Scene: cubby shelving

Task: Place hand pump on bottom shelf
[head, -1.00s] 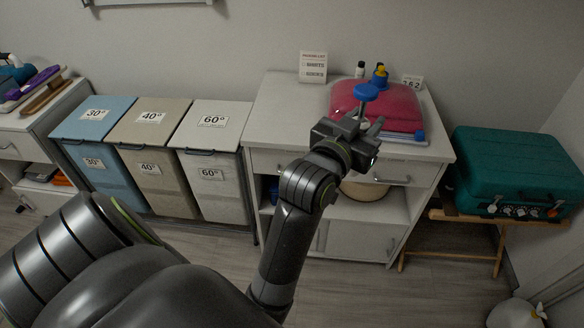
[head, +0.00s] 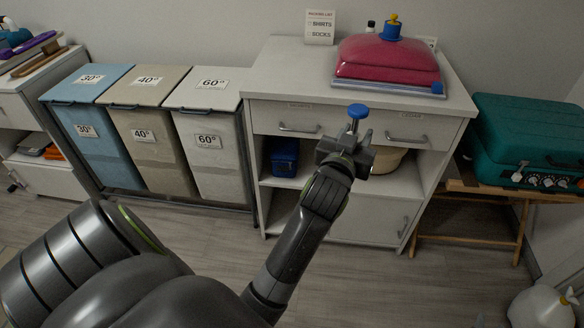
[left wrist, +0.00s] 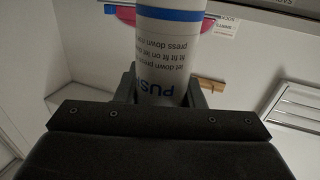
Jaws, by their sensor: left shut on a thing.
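My left gripper (head: 352,148) is shut on the hand pump, held in front of the white cabinet (head: 268,95) at the height of its open shelf. My right gripper is not in view.
A blue box (head: 284,157) stands at the left of the open shelf. A beige bowl (head: 387,161) is partly hidden at its right. A pink vacuum bag (head: 388,65) lies on the cabinet top. Hampers (head: 137,140) stand left, a teal case (head: 525,140) right.

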